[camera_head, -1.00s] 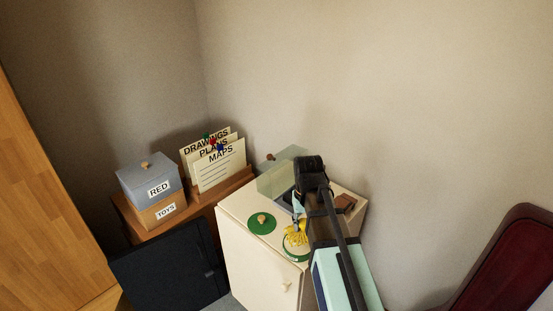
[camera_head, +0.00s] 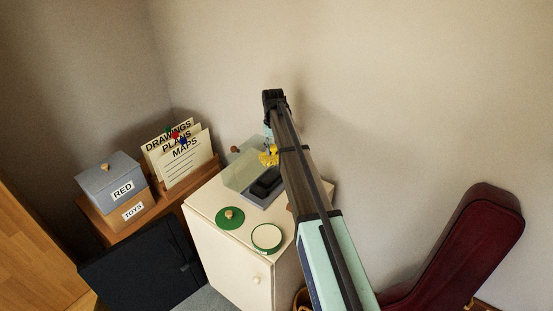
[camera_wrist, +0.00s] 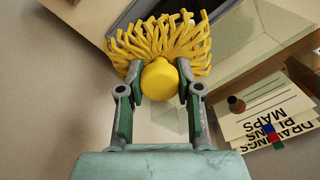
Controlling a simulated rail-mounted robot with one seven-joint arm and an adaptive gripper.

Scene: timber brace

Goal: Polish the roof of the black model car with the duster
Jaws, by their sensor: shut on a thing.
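My gripper (camera_wrist: 159,95) is shut on the yellow duster (camera_wrist: 160,40), with its strands spread out beyond the fingertips in the wrist view. In the head view the duster (camera_head: 268,156) hangs in the air above the black model car (camera_head: 266,182). The car sits on a grey base on the cream cabinet, with a clear glass-like case (camera_head: 240,172) beside and behind it. My arm hides part of the cabinet top to the right of the car. The car cannot be made out in the wrist view, behind the duster.
On the cream cabinet (camera_head: 228,262) are a green lid with a knob (camera_head: 229,217) and a round green-rimmed dish (camera_head: 267,238). Left stand a file holder (camera_head: 182,155) and boxes marked RED (camera_head: 111,183) and TOYS (camera_head: 124,212). A dark red instrument case (camera_head: 455,250) leans at right.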

